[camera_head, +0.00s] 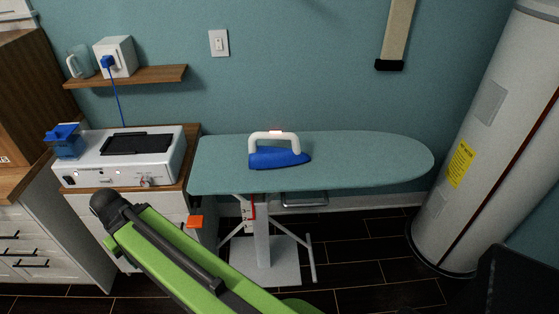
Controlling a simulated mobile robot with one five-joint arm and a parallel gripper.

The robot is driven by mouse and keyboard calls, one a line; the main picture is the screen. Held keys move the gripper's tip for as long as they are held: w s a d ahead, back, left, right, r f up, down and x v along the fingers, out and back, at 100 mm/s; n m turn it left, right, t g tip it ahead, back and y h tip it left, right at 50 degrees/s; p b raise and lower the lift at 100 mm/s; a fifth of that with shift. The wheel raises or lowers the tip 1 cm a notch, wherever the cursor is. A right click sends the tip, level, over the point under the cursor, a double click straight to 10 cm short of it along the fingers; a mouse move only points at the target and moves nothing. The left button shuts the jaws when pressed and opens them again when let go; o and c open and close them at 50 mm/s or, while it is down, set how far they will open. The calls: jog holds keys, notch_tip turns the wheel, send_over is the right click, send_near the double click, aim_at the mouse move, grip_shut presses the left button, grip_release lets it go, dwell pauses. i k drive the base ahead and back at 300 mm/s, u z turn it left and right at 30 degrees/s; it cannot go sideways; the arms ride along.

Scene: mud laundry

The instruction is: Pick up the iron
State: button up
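A blue iron (278,158) with a white arched handle lies on the teal ironing board (375,155). It sits left of the board's middle, its pointed end to the right. My green and black arm rises from the bottom of the picture toward the left, below and in front of the board. Its visible end is apart from the iron. I cannot make out gripper fingers in this view.
A white appliance (165,165) with a black panel stands on a cabinet left of the board. A blue object (66,143) is at its left end. A wooden shelf (150,75) is above. A tall white tank (495,130) stands at the right. The board's right half is clear.

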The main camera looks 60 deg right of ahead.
aim_at(261, 158)
jog(key=z, duration=0.1)
jog(key=i, duration=0.9)
jog(key=u, duration=0.05)
